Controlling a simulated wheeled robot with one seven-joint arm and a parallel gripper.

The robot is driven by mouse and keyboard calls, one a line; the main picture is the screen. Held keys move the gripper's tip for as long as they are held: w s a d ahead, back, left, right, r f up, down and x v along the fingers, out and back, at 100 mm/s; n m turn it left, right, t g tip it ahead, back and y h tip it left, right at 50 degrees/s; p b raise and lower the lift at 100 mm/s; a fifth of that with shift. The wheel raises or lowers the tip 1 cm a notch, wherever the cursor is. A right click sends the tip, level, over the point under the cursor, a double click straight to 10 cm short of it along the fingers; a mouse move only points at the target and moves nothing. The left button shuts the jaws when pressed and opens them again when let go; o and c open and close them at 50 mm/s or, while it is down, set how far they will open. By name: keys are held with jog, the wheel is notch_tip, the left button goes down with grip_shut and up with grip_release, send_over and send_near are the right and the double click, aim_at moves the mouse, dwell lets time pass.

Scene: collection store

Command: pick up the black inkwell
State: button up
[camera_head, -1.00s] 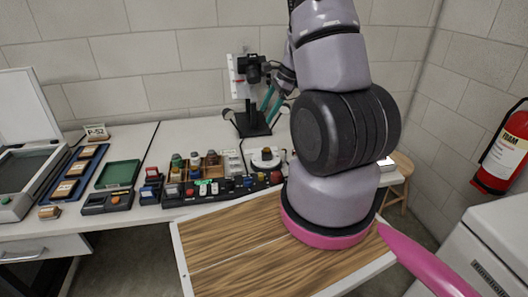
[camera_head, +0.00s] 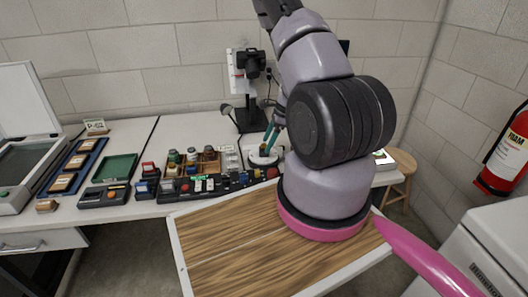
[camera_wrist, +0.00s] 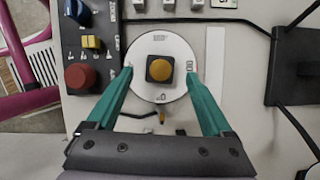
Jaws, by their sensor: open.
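The black inkwell (camera_wrist: 160,69) is a small dark square block with a round amber-yellow top in the wrist view. It stands on a round white disc (camera_wrist: 142,52) with dark markings. In the head view the inkwell (camera_head: 263,149) is small, on the white round stand in front of the camera column. My gripper (camera_wrist: 159,75) is open, with its teal fingers to the left and right of the inkwell and a visible gap on both sides. In the head view my gripper (camera_head: 268,139) is low over the stand; exact height above the inkwell is hard to tell.
A black control panel (camera_wrist: 88,50) with a red knob and yellow switch lies left of the disc. A camera stand (camera_head: 250,117) rises behind. A wooden rack (camera_head: 193,168) of small bottles stands to the left. A wood-topped surface (camera_head: 235,245) is in front.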

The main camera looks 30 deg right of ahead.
jog(key=shift+x, duration=1.4)
grip_shut()
jog(key=shift+r, duration=0.15)
